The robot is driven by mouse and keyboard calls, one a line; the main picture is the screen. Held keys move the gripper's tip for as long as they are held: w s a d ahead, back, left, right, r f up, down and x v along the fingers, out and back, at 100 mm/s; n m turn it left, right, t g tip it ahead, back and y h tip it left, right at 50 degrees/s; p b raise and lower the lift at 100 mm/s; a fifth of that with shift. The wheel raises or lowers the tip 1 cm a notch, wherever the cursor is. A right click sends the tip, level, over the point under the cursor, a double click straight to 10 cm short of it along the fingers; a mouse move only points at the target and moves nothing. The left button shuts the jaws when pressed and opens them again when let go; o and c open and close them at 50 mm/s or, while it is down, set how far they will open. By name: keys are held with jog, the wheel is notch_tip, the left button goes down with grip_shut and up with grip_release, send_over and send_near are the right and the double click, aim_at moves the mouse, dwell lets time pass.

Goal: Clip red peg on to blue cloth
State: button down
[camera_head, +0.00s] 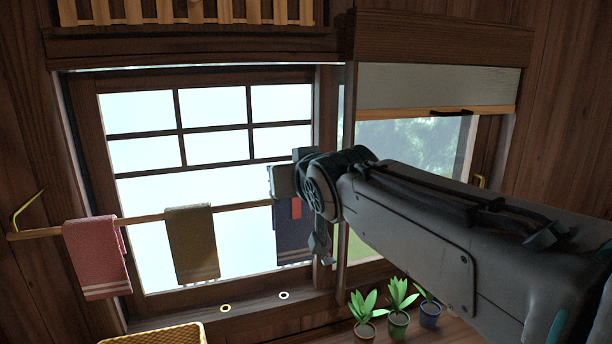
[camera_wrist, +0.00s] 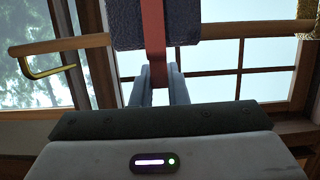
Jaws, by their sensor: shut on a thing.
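The red peg (camera_wrist: 153,42) stands up from between the two fingers of my gripper (camera_wrist: 156,84) in the wrist view, held at its lower end. Its upper part overlaps the blue cloth (camera_wrist: 190,20), which hangs over the wooden rod. I cannot tell whether the peg grips the cloth or is only in front of it. In the head view the red peg (camera_head: 296,208) shows against the upper part of the blue cloth (camera_head: 292,242), just left of my wrist. My fingers are hidden there, and my arm covers part of the cloth's right side.
A pink cloth (camera_head: 97,258) and an olive cloth (camera_head: 191,245) hang farther left on the rod (camera_head: 145,217). A brass hook (camera_wrist: 50,72) holds the rod's end. Several potted plants (camera_head: 397,310) stand below my arm; a yellow basket (camera_head: 155,336) is at lower left.

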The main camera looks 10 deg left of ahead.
dwell(0.3)
jog(key=c, duration=0.9)
grip_release()
jog(key=shift+o, duration=0.2)
jog(key=shift+r, duration=0.1)
jog(key=shift+r+p, duration=1.9)
jog(key=shift+r, duration=1.05)
